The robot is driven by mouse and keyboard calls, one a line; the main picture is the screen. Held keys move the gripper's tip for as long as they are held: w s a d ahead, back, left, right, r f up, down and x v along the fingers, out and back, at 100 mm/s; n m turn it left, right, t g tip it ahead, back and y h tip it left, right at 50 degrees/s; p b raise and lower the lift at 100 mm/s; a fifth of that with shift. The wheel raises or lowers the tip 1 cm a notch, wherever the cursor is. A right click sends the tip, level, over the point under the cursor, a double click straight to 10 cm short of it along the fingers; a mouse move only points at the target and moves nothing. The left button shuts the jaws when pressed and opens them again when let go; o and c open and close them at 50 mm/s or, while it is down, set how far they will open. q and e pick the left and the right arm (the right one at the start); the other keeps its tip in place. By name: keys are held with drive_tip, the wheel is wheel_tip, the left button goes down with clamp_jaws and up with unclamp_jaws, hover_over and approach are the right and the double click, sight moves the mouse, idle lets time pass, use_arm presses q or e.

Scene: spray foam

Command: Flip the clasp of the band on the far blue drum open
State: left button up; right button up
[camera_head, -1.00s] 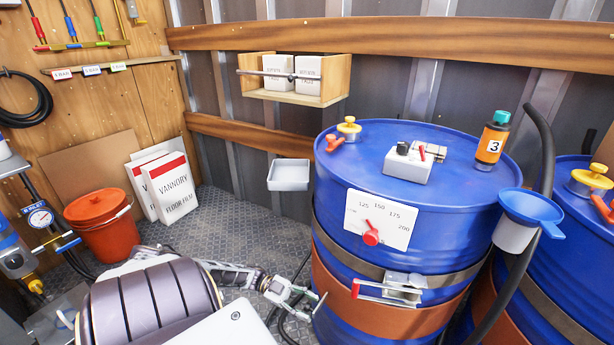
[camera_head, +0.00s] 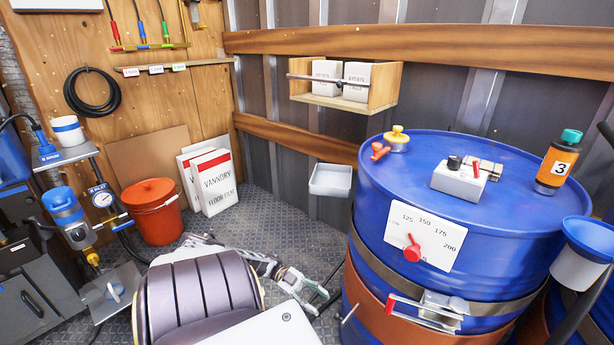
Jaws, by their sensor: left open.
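The large blue drum (camera_head: 378,208) stands right of centre and carries a grey metal band (camera_head: 385,268) around its side. The clasp (camera_head: 437,311), with a red-tipped pale lever, sits on the front of this band. The lever lies along the band, and I cannot tell how firmly it is latched. A second blue drum (camera_head: 598,318) is cut off at the right edge. My left gripper (camera_head: 316,299) is open and empty, low and left of the drum, apart from the clasp. My right gripper is not in view.
A gauge plate (camera_head: 425,236) with a red knob is above the clasp. A blue funnel cup (camera_head: 588,252) is at the right. An orange bucket (camera_head: 152,212) and white boxes (camera_head: 214,182) stand at the left.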

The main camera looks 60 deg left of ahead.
use_arm(q)
drive_tip(key=shift+v, duration=2)
drive_tip(key=shift+s, duration=0.15)
